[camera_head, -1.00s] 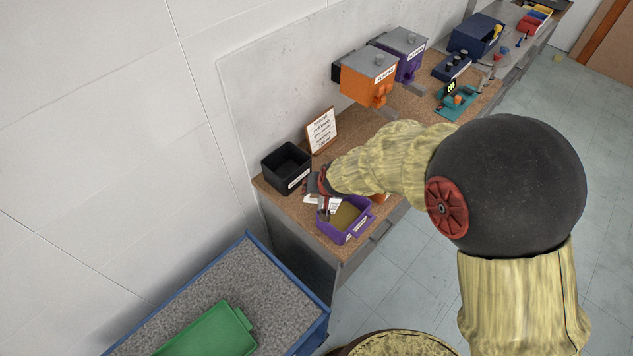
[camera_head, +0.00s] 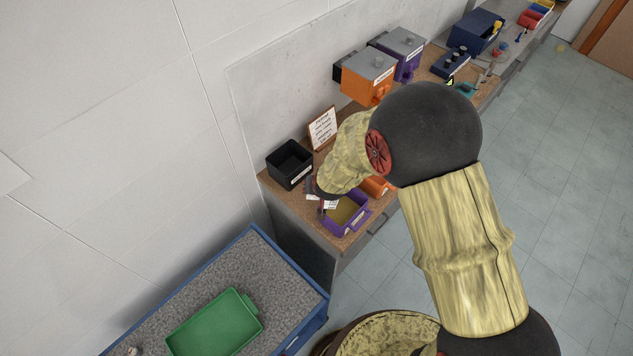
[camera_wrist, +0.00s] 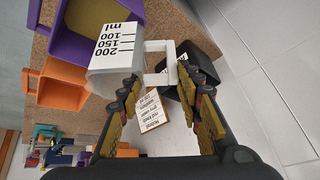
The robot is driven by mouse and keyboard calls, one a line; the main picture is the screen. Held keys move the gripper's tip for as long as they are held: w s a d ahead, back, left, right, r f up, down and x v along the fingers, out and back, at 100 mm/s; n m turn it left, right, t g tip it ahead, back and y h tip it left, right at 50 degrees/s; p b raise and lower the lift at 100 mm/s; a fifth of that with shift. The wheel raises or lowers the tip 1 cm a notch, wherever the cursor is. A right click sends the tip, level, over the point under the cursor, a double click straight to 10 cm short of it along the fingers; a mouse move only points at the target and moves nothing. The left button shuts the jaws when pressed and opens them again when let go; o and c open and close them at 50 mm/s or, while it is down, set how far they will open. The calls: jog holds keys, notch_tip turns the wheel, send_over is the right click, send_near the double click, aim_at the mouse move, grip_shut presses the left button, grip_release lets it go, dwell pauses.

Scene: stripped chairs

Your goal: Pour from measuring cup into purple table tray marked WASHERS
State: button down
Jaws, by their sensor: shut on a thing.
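The purple tray (camera_head: 357,222) sits on the bench near its front left corner in the head view, with a tan inside and a white label too small to read. Part of it shows at the top left of the wrist view (camera_wrist: 64,45). The translucent measuring cup (camera_wrist: 105,79) has a white scale label reading 200, 150, 100 ml and a pale square handle (camera_wrist: 158,46). My gripper (camera_wrist: 160,90) is shut on the cup, beside the purple tray. In the head view my arm hides most of the cup; its contents and exact tilt cannot be told.
A black bin (camera_head: 289,164) stands left of a propped sign (camera_head: 322,128). An orange tray (camera_head: 376,187) is beside the purple one, partly behind my arm. Orange (camera_head: 368,78) and purple (camera_head: 404,50) dispensers are on the wall. A green tray (camera_head: 214,325) lies on the blue-edged cart.

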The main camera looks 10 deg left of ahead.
jog(key=p, duration=0.4)
jog(key=shift+s+d+h, duration=0.1)
jog(key=shift+s+h, duration=0.1)
jog(key=shift+h, duration=0.1)
jog(key=f+p, duration=0.1)
jog(key=p, duration=0.2)
jog(key=shift+h, duration=0.4)
jog(key=shift+s, duration=0.1)
dwell(0.4)
